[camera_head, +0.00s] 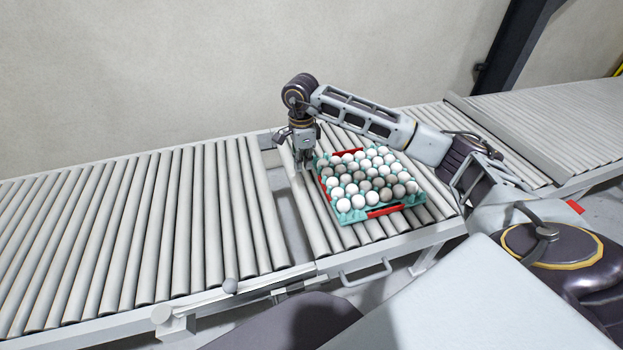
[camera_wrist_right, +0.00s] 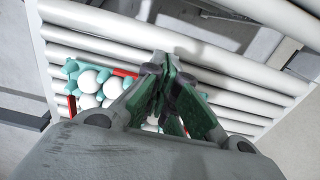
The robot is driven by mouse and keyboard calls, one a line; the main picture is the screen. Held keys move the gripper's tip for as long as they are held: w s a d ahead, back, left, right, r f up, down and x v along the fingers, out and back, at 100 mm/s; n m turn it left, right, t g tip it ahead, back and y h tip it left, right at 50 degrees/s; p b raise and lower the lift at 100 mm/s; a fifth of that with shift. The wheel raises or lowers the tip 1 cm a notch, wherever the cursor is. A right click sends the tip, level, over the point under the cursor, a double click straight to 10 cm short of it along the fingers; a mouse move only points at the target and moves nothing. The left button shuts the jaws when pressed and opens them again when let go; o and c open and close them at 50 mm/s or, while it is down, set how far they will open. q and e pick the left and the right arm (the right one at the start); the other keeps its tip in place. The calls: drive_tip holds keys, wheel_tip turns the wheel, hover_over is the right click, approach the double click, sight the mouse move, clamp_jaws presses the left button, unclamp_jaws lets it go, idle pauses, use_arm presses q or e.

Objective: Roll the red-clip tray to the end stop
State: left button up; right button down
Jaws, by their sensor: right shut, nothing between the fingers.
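The egg tray (camera_head: 324,187) is teal with red clips on its edges and is filled with white and grey eggs. It sits on the rollers in the middle of the head view. Part of the tray (camera_wrist_right: 72,70) shows at the left of the wrist view, with a red clip (camera_wrist_right: 124,73) on its edge. My right gripper (camera_head: 304,165) points down beside the tray's left far corner. In the wrist view its fingers (camera_wrist_right: 166,65) are together and empty, and they hide part of the tray. I cannot tell whether they touch it. My left gripper is not in view.
A roller conveyor (camera_head: 130,220) extends left, with a gap (camera_head: 287,215) between its sections just left of the tray. Another roller section (camera_head: 560,110) lies at the far right. A metal handle (camera_head: 365,272) sticks out from the near side. The left rollers are clear.

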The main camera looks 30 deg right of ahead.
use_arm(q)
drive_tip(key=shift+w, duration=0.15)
use_arm(e)
drive_tip(key=shift+s+r, duration=0.1)
drive_tip(key=shift+s, duration=0.05)
wheel_tip(320, 180, down, 10)
drive_tip(key=shift+r, duration=0.25)
drive_tip(key=shift+s+d+f+p, duration=0.1)
drive_tip(key=shift+d+f+p, duration=0.2)
drive_tip(key=shift+d, duration=0.35)
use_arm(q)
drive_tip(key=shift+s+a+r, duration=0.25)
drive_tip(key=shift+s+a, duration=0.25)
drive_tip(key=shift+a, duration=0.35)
use_arm(e)
drive_tip(key=shift+s+d, duration=0.2)
drive_tip(key=shift+d, duration=0.55)
drive_tip(key=shift+s+d, duration=0.15)
drive_tip(key=shift+d, duration=0.55)
